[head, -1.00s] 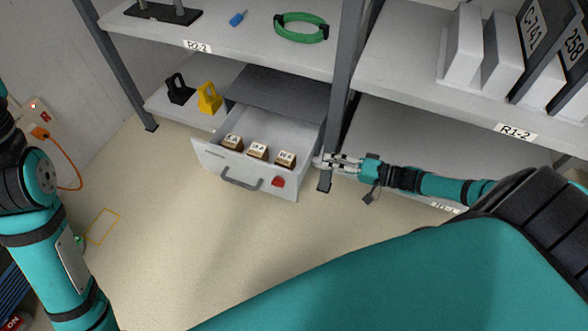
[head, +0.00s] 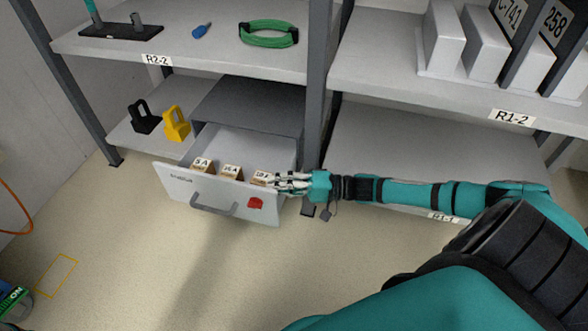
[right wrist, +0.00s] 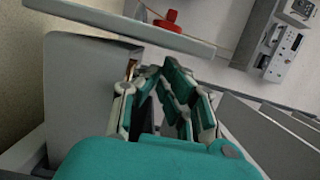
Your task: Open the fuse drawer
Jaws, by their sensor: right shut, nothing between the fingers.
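The fuse drawer (head: 180,192) stands pulled out of its grey housing (head: 250,105) on the lower shelf. Its front has a dark grey handle (head: 214,205) and a red knob (head: 255,203). Labelled fuse blocks (head: 231,172) sit in a row inside. My right gripper (head: 280,181) is shut and empty at the drawer's right side, by the rightmost block. In the right wrist view its fingers (right wrist: 165,75) are closed together below the drawer's front panel (right wrist: 130,25) and the red knob (right wrist: 168,20). I cannot tell whether they touch the drawer. My left gripper is out of view.
A black padlock-shaped piece (head: 144,118) and a yellow one (head: 176,122) stand left of the housing. A grey rack post (head: 318,110) rises right of the drawer. A green cable coil (head: 268,34) lies above.

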